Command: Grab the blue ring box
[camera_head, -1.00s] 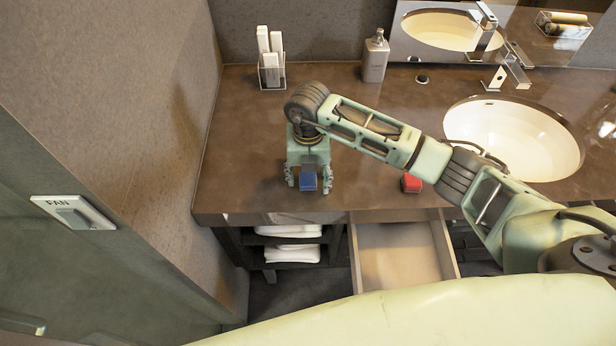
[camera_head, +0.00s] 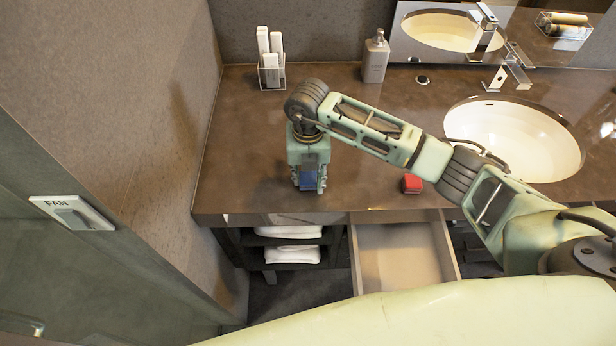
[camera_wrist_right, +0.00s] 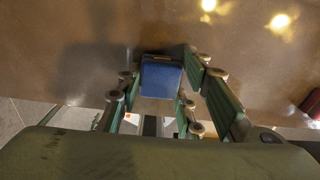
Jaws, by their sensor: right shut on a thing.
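The blue ring box (camera_head: 308,181) is on the brown countertop near its front edge, between the fingers of my right gripper (camera_head: 309,185). The fingers press on its two sides, shut on it. In the right wrist view the blue box (camera_wrist_right: 161,77) sits between the finger ends, with a small gold-coloured strip along its top edge. The box appears to rest on the counter still. My left gripper does not show in these views.
A red box (camera_head: 412,183) sits on the counter (camera_head: 240,150) to the right. An open, empty-looking drawer (camera_head: 400,255) juts out below. A soap bottle (camera_head: 375,58), a clear holder with white items (camera_head: 271,72) and a sink (camera_head: 515,140) stand further back. The counter's left part is clear.

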